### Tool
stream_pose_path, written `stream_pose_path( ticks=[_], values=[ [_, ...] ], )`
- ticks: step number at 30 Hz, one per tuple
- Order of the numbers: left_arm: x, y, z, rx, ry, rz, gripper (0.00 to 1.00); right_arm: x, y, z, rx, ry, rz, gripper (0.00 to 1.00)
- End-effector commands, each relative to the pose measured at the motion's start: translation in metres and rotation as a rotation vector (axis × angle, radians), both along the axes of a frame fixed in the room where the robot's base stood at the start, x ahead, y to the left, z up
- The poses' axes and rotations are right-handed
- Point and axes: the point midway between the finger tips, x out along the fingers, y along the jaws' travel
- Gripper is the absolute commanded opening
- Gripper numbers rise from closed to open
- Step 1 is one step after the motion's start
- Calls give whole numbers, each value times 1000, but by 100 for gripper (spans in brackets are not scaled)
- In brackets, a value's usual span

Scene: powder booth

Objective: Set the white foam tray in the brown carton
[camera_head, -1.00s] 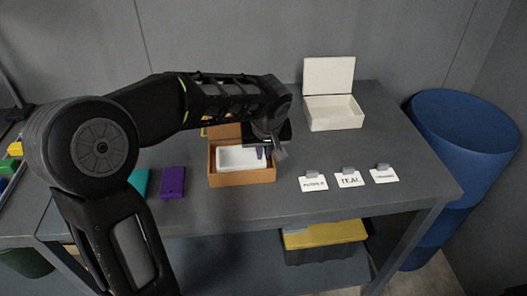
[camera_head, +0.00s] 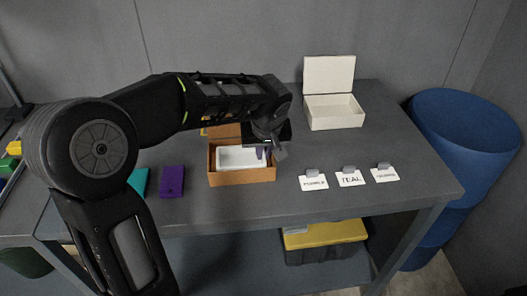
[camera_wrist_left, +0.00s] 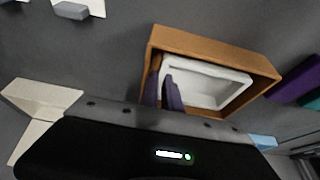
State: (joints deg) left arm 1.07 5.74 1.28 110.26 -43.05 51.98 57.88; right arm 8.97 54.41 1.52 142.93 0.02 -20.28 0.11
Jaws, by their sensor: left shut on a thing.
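The brown carton (camera_head: 242,176) stands open on the grey table, its flap raised at the back. The white foam tray (camera_head: 236,158) is inside the carton's walls; whether it rests on the bottom is hidden. My left gripper (camera_head: 268,151) reaches over the carton's right side and is shut on the tray's right edge. In the left wrist view, the gripper's fingers (camera_wrist_left: 166,92) pinch the wall of the white foam tray (camera_wrist_left: 205,102) within the brown carton (camera_wrist_left: 215,46). My right gripper is not in view.
An open white box (camera_head: 334,113) stands at the back right. Purple (camera_head: 172,181) and teal (camera_head: 138,180) pieces lie left of the carton. Label cards (camera_head: 350,178) stand to its right. A blue bin (camera_head: 462,130) is beyond the table's right edge.

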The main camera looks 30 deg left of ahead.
Motion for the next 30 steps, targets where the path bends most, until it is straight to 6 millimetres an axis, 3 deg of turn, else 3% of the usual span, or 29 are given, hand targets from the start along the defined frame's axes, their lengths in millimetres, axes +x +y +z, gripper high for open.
stream_pose_path(
  ticks=[2,3,12,23,30],
  values=[
    [0,0,-1,0,0,0,0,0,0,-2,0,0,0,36],
    [0,0,-1,0,0,0,9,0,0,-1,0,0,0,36],
    [0,0,0,-1,-1,0,33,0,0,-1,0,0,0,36],
    [0,-1,1,-1,-2,-1,33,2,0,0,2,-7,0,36],
    [-9,-8,30,0,-5,0,33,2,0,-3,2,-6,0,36]
  ],
)
